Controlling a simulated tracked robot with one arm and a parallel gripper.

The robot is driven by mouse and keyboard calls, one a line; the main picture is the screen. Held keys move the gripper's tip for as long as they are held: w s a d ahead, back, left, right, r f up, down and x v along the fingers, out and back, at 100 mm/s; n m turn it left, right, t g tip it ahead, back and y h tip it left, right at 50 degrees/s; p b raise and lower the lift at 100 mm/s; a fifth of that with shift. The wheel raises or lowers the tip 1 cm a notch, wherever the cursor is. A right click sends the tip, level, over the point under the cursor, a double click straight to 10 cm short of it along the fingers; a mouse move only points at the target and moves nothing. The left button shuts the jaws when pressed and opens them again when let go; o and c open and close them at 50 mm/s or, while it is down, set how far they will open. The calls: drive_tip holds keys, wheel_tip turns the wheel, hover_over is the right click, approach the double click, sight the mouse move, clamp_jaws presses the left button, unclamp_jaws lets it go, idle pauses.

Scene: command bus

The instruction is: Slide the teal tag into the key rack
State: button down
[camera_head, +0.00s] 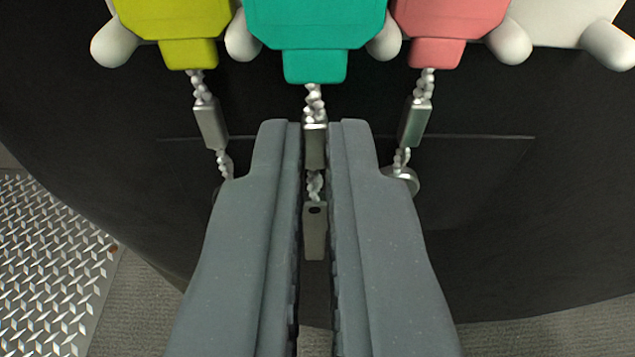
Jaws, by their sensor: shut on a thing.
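The teal tag (315,35) is at the top centre, its upper part cut off by the picture edge. It is between two white pegs of the key rack (240,40); I cannot tell how deep it sits. A twisted chain hangs from its narrow lower end to a metal link (314,148), with a metal piece (314,230) lower down. My gripper (314,130) points up at the tag, its fingertips below it and clear of the tag's body. The fingers are shut on the metal link of the tag's chain.
A yellow-green tag (180,25) and a pink tag (447,25) hang between pegs close on either side, with their own chains and metal links. The far right slot shows no coloured tag. A dark curved surface (520,240) lies behind. Diamond-plate floor (45,265) shows lower left.

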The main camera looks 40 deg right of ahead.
drive_tip(key=shift+w+d+f, duration=0.1)
drive_tip(key=shift+w+d, duration=0.25)
drive_tip(key=shift+w, duration=0.15)
idle(1.4)
drive_tip(key=c, duration=1.5)
unclamp_jaws()
drive_tip(key=shift+f+p+v, duration=0.15)
drive_tip(key=shift+p+v, duration=0.05)
drive_tip(key=shift+v, duration=0.5)
drive_tip(key=shift+f+p+v, duration=0.1)
drive_tip(key=shift+p+v, duration=0.05)
drive_tip(key=shift+v, duration=0.55)
drive_tip(key=v, duration=0.2)
drive_tip(key=f+v, duration=0.1)
drive_tip(key=v, duration=0.3)
drive_tip(key=shift+s+a+f, duration=0.1)
drive_tip(key=shift+s+a, duration=0.2)
drive_tip(key=shift+s, duration=0.15)
